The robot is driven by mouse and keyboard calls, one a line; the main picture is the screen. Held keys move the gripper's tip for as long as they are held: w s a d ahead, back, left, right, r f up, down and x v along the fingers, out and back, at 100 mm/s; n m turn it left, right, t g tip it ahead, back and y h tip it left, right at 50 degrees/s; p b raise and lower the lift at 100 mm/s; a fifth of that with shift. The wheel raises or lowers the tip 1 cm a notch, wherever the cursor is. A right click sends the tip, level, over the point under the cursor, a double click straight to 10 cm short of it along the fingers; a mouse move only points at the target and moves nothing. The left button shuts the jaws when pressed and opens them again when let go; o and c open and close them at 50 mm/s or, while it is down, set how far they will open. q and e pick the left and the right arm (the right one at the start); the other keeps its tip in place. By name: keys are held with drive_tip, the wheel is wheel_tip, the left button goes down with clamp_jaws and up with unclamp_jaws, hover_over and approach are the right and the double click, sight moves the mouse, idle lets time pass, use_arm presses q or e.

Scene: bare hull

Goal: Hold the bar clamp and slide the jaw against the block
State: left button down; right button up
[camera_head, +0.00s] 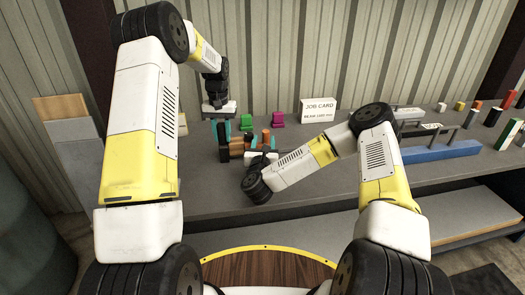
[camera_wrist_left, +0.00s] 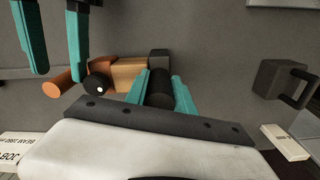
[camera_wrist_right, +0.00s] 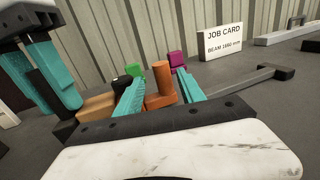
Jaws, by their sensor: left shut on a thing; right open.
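The bar clamp lies on the bench, with a dark fixed end (camera_wrist_left: 159,88), a grey bar (camera_wrist_right: 245,82) running right, and an orange sliding jaw with an upright handle (camera_wrist_right: 160,84). A black round pad (camera_wrist_left: 97,85) faces the wooden block (camera_wrist_left: 128,74), which also shows in the right wrist view (camera_wrist_right: 97,107). The block sits between the pad and the fixed end. My left gripper (camera_head: 221,129) is shut on the dark end. My right gripper (camera_wrist_right: 160,92) is open, its fingers either side of the orange handle; whether they touch it I cannot tell.
A green block (camera_head: 246,121), a magenta block (camera_head: 278,118) and a white job card (camera_head: 319,109) stand behind the clamp. A blue bar (camera_head: 428,153) and several small coloured pieces are on the right of the bench. My two grippers are close together.

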use_arm(q)
drive_tip(key=shift+a, duration=0.1)
use_arm(e)
drive_tip(key=s, duration=0.7)
drive_tip(key=shift+s+a, duration=0.3)
use_arm(q)
drive_tip(key=c, duration=1)
unclamp_jaws()
